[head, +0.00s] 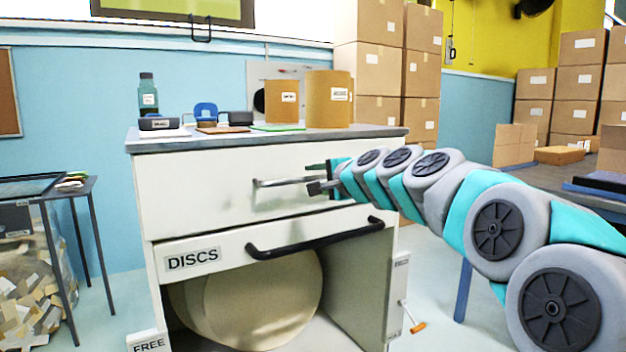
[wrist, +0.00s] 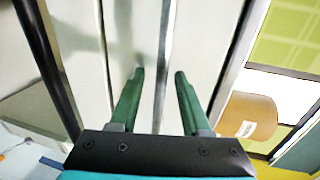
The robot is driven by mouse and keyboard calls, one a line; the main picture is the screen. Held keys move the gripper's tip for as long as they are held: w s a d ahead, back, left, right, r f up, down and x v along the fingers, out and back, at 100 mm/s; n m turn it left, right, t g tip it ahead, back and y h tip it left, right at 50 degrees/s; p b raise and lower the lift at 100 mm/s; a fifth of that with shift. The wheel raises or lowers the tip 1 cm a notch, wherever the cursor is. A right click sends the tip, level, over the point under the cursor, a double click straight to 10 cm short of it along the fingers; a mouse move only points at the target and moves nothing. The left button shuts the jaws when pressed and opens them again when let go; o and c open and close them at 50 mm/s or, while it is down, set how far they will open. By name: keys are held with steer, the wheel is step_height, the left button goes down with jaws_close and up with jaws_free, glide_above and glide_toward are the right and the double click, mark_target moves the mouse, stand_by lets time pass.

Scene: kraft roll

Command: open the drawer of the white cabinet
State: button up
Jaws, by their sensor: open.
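The white cabinet (head: 180,195) stands in the middle of the head view with a grey top. Its upper drawer (head: 205,188) looks shut and has a straight silver handle (head: 275,182). My gripper (head: 318,177) is at the right end of that handle. In the wrist view my gripper (wrist: 160,74) is open, with its two green fingers either side of the silver handle (wrist: 166,45). I cannot tell whether either finger touches it.
Below the drawer is a panel labelled DISCS with a black handle (head: 315,240), above an open bay holding a large pale roll (head: 262,300). A bottle (head: 147,95) and cardboard tubs (head: 328,100) stand on top. A dark side table (head: 45,190) is at left.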

steer(key=shift+w+a, duration=0.25)
steer(key=shift+w, duration=0.1)
steer(key=shift+c, duration=0.4)
jaws_close()
stand_by(0.9)
